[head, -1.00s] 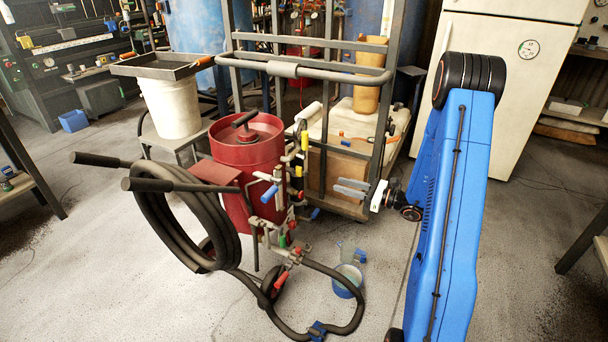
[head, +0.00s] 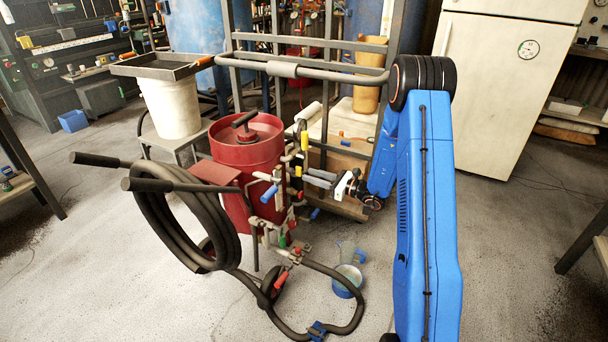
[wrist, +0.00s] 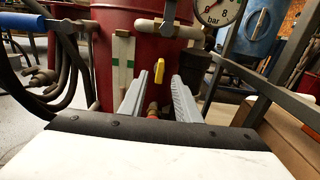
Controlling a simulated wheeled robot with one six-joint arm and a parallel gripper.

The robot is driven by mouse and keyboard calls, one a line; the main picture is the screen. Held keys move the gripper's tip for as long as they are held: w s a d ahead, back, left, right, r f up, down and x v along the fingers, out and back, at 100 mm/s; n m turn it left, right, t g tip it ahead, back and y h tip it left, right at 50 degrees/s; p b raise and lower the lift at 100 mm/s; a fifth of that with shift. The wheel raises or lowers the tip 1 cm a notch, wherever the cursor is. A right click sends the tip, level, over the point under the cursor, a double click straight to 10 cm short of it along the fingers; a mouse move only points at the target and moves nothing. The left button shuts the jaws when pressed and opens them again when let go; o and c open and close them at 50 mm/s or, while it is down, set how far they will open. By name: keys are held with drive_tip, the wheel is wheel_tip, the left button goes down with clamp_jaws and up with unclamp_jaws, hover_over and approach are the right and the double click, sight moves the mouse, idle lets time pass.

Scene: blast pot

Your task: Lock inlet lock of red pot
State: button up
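The red pot (head: 236,160) stands in the middle of the head view, with pipes and coloured valve handles on its right side. My gripper (head: 309,177) is just to the right of this pipework. In the wrist view my gripper (wrist: 158,95) is open, its two grey fingers apart. A yellow handle (wrist: 159,70) shows between and beyond the fingertips, in front of the red pot (wrist: 110,45), and looks untouched. A blue handle (wrist: 30,19) is at the upper left. Which handle is the inlet lock I cannot tell.
A pressure gauge (wrist: 218,10) is at the top of the wrist view. A grey metal frame (head: 330,70) stands close behind my gripper. A black hose coil (head: 180,225) hangs at the pot's left. A blue bucket (head: 347,281) is on the floor.

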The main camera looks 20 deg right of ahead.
sight(297, 171)
drive_tip(key=shift+x, duration=2)
clamp_jaws()
drive_tip(key=shift+m, duration=0.3)
drive_tip(key=shift+w+d+f+m, duration=0.1)
drive_tip(key=shift+m, duration=2.8)
drive_tip(key=shift+d+f+m, duration=0.1)
drive_tip(key=shift+f+m, duration=0.05)
drive_tip(key=shift+m, duration=2.75)
drive_tip(key=shift+w+d+f+m, duration=0.1)
drive_tip(key=shift+m, duration=2.8)
